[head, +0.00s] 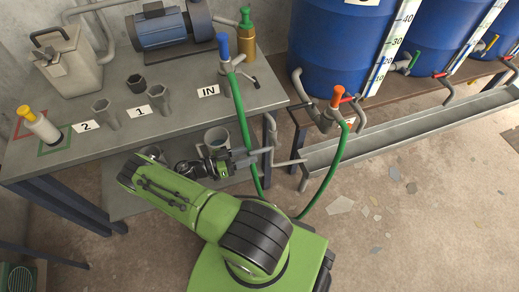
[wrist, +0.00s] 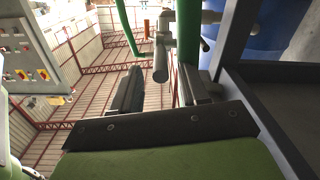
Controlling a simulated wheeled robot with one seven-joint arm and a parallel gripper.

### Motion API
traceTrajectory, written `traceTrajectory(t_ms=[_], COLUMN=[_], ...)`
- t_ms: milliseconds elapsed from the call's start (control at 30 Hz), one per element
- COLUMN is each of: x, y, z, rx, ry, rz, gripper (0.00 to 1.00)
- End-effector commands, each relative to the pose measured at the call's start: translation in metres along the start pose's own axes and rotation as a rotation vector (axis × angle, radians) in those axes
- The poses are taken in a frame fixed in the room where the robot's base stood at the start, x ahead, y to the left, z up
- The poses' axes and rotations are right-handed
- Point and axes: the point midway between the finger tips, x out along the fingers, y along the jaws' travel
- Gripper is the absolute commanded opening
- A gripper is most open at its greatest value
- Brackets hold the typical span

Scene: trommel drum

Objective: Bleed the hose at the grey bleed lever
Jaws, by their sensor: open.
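The green hose (head: 237,110) hangs from the blue-topped fitting (head: 223,48) at the bench's IN label and loops to the orange-topped fitting (head: 337,97) near the drums. Grey pipework with a small handle (head: 267,150) sticks out at the bench's right end; I take it to be the bleed lever. In the wrist view a grey bar (wrist: 160,62) points toward me, just beyond and between my fingertips, with the hose (wrist: 188,40) beside it. My gripper (head: 246,158) (wrist: 160,90) is open and empty. It appears not to touch the bar.
The bench (head: 185,108) carries a grey jug (head: 68,62), a blue motor (head: 165,28), several grey cups and a yellow-capped bottle (head: 40,125). A trough (head: 420,128) runs right, below blue drums (head: 335,45).

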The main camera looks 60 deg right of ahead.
Motion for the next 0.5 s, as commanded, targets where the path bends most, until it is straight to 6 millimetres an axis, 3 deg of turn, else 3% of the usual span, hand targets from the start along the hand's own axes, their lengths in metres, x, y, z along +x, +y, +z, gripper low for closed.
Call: traceTrajectory(t_ms=[100, 200, 500], x=[0.027, 0.041, 0.050], y=[0.001, 0.000, 0.000], z=[0.000, 0.000, 0.000], rx=[-0.001, 0.000, 0.000], ry=[-0.001, 0.000, -0.001], rz=[0.006, 0.002, 0.000], gripper=[0.44, 0.44, 0.44])
